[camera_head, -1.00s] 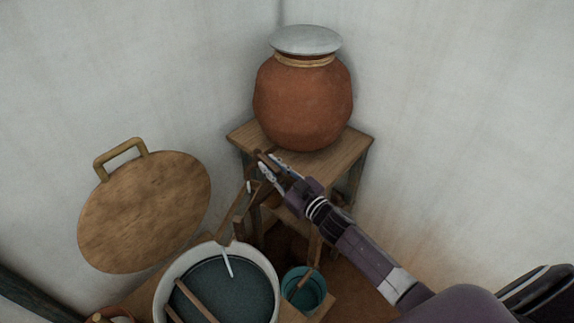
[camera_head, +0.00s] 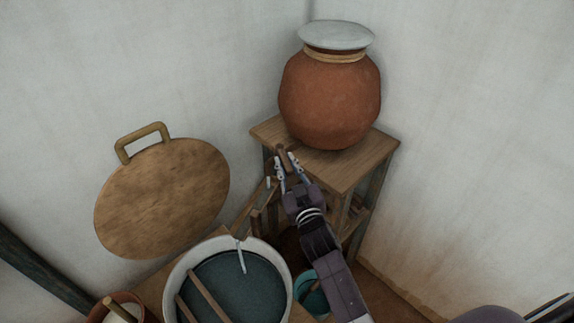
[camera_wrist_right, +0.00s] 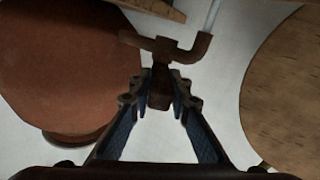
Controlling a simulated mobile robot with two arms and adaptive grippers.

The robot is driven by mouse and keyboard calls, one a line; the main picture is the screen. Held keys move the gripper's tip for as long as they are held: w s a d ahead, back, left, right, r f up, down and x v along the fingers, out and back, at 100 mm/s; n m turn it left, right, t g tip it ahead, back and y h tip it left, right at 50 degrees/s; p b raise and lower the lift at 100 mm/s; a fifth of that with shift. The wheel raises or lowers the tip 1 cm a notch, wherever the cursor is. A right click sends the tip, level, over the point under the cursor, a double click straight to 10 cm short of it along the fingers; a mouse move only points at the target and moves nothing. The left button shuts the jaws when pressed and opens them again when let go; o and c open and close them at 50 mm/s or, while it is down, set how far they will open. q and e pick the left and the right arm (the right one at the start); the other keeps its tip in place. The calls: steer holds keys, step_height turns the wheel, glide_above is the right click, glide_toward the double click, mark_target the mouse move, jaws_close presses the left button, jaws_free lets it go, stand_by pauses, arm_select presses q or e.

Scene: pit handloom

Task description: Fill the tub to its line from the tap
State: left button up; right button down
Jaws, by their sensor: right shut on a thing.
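The brown tap (camera_head: 283,152) sits at the table's front edge below the clay pot (camera_head: 330,98). My right gripper (camera_head: 287,166) is shut on the tap's handle; the right wrist view shows the handle (camera_wrist_right: 160,90) between its fingertips. A pale stream (camera_wrist_right: 213,15) runs from the bent spout (camera_wrist_right: 202,47). The white-rimmed tub (camera_head: 180,262) stands below left and holds dark blue-green liquid, with wooden sticks across it. A pale stream (camera_head: 240,255) falls into it by the wooden chute (camera_head: 257,212). I cannot make out the fill line. My left gripper is out of view.
A round wooden lid (camera_head: 163,205) leans on the wall at left. A teal bucket (camera_head: 312,297) stands right of the tub, partly behind my arm. A terracotta pot (camera_head: 135,300) is at lower left. The wooden table (camera_head: 365,160) stands close to the walls.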

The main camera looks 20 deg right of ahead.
steer(key=shift+r, duration=0.1)
steer(key=c, duration=1.8)
jaws_free()
steer(key=shift+s, duration=0.1)
steer(key=s, duration=1.1)
steer(key=shift+s+a, duration=0.15)
steer(key=shift+s, duration=0.25)
